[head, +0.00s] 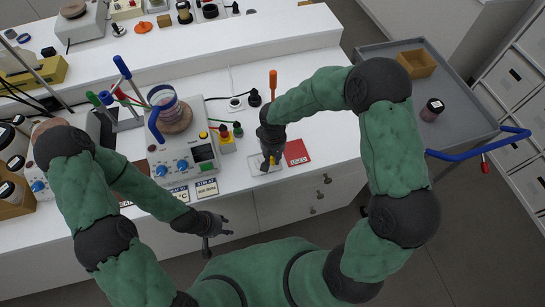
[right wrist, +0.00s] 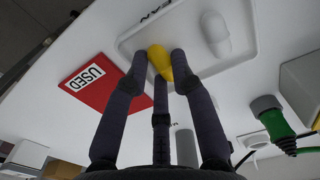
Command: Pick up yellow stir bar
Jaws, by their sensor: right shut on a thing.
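The yellow stir bar (right wrist: 158,58) is between the fingertips of my right gripper (right wrist: 160,66), over the white tray marked CLEAN (right wrist: 128,44). I cannot tell whether the bar still touches the tray. In the head view the right gripper (head: 271,152) points down at the bench's front part, with a small bit of yellow at its tips. A white stir bar (right wrist: 215,34) lies on the tray. My left gripper (head: 214,226) hangs empty with its fingers spread, in front of the bench edge.
A red USED card (right wrist: 92,84) lies beside the tray. The stirrer hotplate (head: 187,150) with a glass vessel stands left of my right gripper. A grey cart (head: 455,85) is at the right.

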